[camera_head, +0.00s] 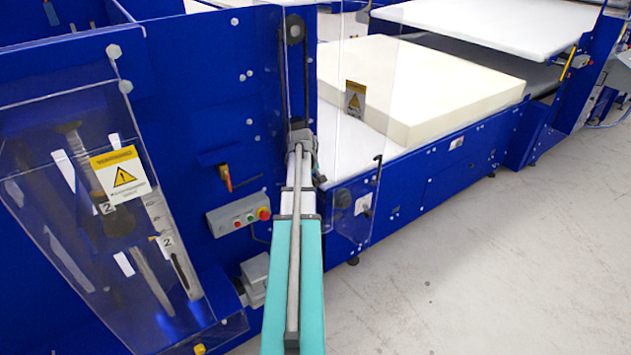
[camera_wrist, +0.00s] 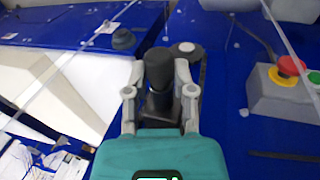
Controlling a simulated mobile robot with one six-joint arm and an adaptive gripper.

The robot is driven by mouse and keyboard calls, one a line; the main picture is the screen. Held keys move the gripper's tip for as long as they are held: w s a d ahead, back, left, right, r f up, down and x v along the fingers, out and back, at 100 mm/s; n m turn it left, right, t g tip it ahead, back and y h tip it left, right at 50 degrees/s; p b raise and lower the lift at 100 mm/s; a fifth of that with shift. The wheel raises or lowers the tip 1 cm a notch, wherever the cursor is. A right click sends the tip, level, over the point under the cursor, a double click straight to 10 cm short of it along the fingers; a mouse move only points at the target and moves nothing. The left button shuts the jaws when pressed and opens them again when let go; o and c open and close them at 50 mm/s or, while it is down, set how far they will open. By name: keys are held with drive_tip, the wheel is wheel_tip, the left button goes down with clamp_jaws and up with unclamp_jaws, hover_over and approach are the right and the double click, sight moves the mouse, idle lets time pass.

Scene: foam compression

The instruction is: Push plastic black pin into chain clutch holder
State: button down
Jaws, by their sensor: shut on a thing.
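The black pin (camera_wrist: 158,72) is an upright dark cylinder in the middle of the wrist view, against the blue machine panel. My gripper (camera_wrist: 159,90) has its two grey fingers on either side of it and is shut on it. In the head view my gripper (camera_head: 302,142) is at the blue panel's right edge, where the pin cannot be made out. I cannot clearly tell the chain clutch holder from the dark parts around the pin, nor how deep the pin sits.
A grey control box (camera_head: 238,214) with red and green buttons, also in the wrist view (camera_wrist: 285,95), is close by. A clear guard (camera_head: 345,120) stands on the right. A cream foam block (camera_head: 430,85) lies behind it. Grey floor (camera_head: 480,270) is free at lower right.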

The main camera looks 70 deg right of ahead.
drive_tip(key=shift+s+a+f, duration=0.15)
drive_tip(key=shift+f, duration=0.1)
idle(0.4)
drive_tip(key=shift+s+a, duration=0.1)
drive_tip(key=shift+s, duration=0.1)
drive_tip(key=shift+s+r+n, duration=0.1)
drive_tip(key=shift+r+n, duration=0.05)
drive_tip(key=shift+n, duration=0.15)
idle(0.6)
